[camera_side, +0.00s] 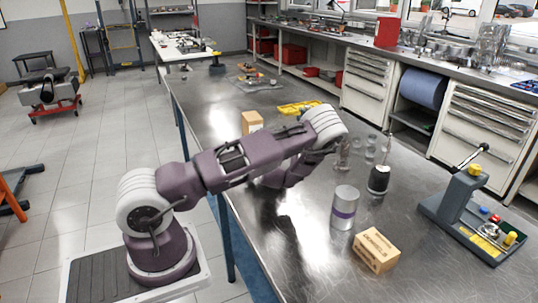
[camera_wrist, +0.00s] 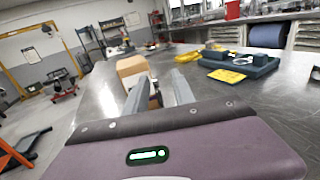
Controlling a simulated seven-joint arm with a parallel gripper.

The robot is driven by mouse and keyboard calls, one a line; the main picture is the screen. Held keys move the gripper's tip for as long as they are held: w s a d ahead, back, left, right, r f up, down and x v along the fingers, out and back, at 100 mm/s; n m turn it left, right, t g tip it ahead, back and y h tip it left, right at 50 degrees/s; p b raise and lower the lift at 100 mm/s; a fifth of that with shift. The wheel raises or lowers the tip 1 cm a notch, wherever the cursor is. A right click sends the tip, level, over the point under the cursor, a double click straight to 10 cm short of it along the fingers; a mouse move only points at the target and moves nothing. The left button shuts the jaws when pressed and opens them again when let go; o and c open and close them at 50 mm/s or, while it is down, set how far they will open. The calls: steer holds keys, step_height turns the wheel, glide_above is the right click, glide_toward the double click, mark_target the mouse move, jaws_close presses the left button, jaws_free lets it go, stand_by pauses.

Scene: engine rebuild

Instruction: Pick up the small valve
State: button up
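I cannot make out the small valve for certain in either view. My gripper (camera_wrist: 162,93) shows in the wrist view as two grey fingers set apart over the metal table, with nothing visible held between them. In the side view my own arm mostly hides the gripper. In the wrist view, a cardboard box (camera_wrist: 132,68) stands just beyond the fingers, slightly left. A dark blue-grey fixture (camera_wrist: 258,66) lies to the right, with a yellow card (camera_wrist: 227,76) at its front and a pale ring-like part on it.
In the side view, a metal cylinder (camera_side: 344,208), a cardboard block (camera_side: 376,250), a dark canister (camera_side: 379,179) and clear glassy pieces (camera_side: 370,148) stand right of my arm. A grey lever fixture (camera_side: 456,196) stands at far right. A yellow tray (camera_side: 298,107) lies behind my arm.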

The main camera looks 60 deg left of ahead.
jaws_close()
stand_by(1.4)
